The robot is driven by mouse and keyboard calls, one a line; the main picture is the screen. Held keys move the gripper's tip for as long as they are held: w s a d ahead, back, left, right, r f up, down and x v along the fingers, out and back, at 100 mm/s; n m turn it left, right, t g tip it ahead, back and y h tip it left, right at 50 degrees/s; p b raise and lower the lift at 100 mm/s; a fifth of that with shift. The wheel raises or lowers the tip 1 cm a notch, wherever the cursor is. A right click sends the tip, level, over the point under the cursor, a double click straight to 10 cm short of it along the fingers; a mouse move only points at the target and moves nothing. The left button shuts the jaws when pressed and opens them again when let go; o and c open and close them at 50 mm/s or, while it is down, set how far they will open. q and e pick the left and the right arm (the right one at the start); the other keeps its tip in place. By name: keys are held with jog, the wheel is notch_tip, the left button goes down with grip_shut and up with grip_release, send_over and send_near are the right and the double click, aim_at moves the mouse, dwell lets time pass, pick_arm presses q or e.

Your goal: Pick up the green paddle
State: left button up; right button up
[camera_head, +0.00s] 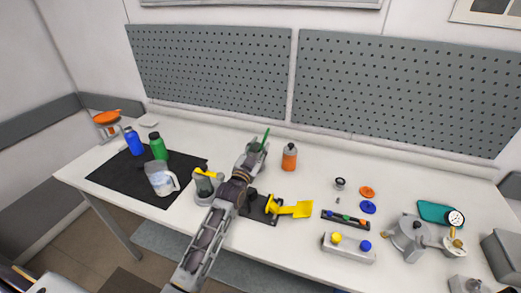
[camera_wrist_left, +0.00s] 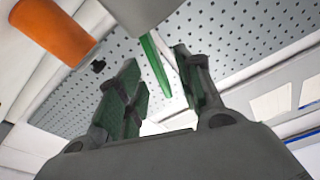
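The green paddle (camera_head: 265,138) shows in the head view as a thin green stick standing up just past my left gripper (camera_head: 254,152). In the left wrist view the paddle (camera_wrist_left: 156,66) extends from a grey rounded body (camera_wrist_left: 140,10), and its end lies in the gap between the fingers of my left gripper (camera_wrist_left: 160,88). The fingers are apart, and I see clear space on both sides of the paddle. I cannot tell how deep between the fingers it is. The paddle's lower part is hidden by the gripper in the head view. My right gripper is out of view.
An orange bottle (camera_head: 289,158) stands close to the right of my left gripper. A yellow scoop-like part (camera_head: 292,208) and a grey jar (camera_head: 203,188) lie near my forearm. A black mat (camera_head: 120,180) with bottles and a jug is at left.

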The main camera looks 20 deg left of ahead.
aim_at(264, 140)
pick_arm(q)
jog(key=shift+w+d+r+p, duration=0.1)
jog(key=shift+w+d+p, duration=0.15)
jog(key=shift+w, duration=1)
jog(key=shift+w+d+r+p, duration=0.1)
jog(key=shift+w+p, duration=0.1)
jog(key=shift+w, duration=1.05)
jog(key=shift+c, duration=0.3)
grip_shut()
